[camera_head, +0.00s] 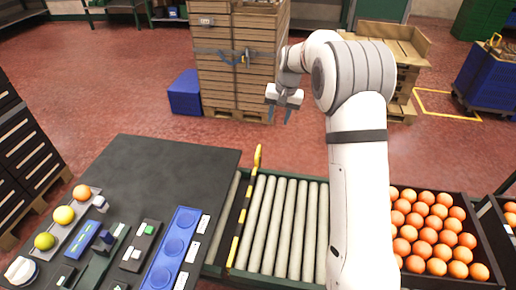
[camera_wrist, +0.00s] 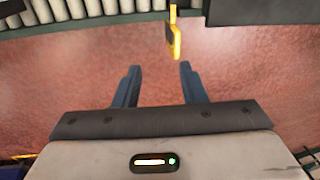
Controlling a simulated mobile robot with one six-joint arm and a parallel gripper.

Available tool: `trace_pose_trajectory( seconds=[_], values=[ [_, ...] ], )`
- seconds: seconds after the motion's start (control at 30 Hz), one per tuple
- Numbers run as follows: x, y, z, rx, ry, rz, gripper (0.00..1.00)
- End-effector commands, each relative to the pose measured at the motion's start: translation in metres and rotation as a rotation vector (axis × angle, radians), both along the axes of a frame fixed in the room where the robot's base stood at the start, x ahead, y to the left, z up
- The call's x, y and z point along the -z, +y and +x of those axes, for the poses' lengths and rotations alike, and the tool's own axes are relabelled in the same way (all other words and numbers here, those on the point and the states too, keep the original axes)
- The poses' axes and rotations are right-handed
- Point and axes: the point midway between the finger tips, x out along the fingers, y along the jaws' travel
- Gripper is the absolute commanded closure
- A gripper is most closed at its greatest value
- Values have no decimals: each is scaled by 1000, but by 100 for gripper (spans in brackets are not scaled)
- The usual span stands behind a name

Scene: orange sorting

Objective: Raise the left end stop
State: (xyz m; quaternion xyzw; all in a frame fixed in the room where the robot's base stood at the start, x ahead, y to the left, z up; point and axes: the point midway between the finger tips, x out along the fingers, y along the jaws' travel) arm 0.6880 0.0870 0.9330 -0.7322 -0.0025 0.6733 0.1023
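The left end stop (camera_head: 241,219) is a yellow-and-black striped bar across the left end of the roller conveyor. Its upright yellow handle (camera_head: 257,157) stands at the bar's far end and also shows in the wrist view (camera_wrist: 174,40), top centre. My gripper (camera_head: 279,117) is raised beyond the conveyor's far edge, apart from the handle and to its right in the head view. In the wrist view its two dark fingers (camera_wrist: 160,72) are spread, with only red floor between them. The handle is beyond the fingertips, slightly right of centre.
The roller conveyor (camera_head: 287,215) is empty where visible; my arm hides its right part. A crate of oranges (camera_head: 434,235) stands at right. A dark table (camera_head: 140,180) at left holds a fruit tray, control boxes and a blue panel (camera_head: 174,245). Stacked pallets (camera_head: 235,70) stand behind my gripper.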

Motion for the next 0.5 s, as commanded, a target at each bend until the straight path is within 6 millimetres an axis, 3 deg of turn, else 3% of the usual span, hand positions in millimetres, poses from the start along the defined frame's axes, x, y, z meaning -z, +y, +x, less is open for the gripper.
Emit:
trace_pose_trajectory(
  seconds=[0.03, 0.1, 0.3, 0.5],
  values=[
    [23, 7, 15, 4, 13, 6, 62],
    [48, 16, 32, 11, 24, 17, 62],
    [110, 36, 67, 32, 50, 40, 62],
    [142, 47, 81, 43, 63, 52, 62]
  ],
)
